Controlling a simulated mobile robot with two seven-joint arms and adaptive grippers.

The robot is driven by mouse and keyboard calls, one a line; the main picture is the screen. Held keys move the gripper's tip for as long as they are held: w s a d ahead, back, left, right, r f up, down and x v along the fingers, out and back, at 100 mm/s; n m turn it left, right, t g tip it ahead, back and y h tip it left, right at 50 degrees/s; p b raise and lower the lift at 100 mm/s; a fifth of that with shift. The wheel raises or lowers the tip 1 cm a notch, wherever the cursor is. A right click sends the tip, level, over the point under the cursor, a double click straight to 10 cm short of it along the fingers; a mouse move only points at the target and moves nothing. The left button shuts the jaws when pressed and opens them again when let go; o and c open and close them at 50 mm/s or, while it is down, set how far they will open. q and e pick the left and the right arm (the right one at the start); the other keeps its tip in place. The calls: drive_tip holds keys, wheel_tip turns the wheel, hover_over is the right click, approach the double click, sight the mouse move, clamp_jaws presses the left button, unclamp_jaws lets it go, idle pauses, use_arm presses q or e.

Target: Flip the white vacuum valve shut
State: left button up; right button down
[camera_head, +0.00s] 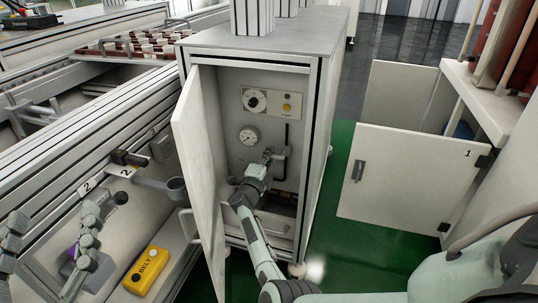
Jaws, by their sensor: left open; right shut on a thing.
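The open cabinet (305,72) stands in the middle, with a gauge (248,136), a dial (255,100) and a black upright pipe (287,137) on its inner back panel. My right gripper (267,156) reaches inside, left of the pipe and below the gauge. It is shut on a small part there, which appears to be the valve handle. The fingers hide most of that part, so its colour and angle cannot be told. My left gripper (113,200) is open and empty at the lower left, in front of the conveyor frame, well away from the cabinet.
The cabinet door (200,155) stands open on the left of my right arm. A yellow BELT box (146,270) and a grey cup-shaped holder (176,190) are on the conveyor side. A second cupboard's door (405,180), marked 1, is open at right. Green floor lies between.

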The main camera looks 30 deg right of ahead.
drive_tip(key=shift+w+r, duration=0.1)
drive_tip(key=c, duration=1.5)
unclamp_jaws()
drive_tip(key=shift+c, duration=0.2)
wheel_tip(320, 180, up, 10)
drive_tip(key=shift+f, duration=0.1)
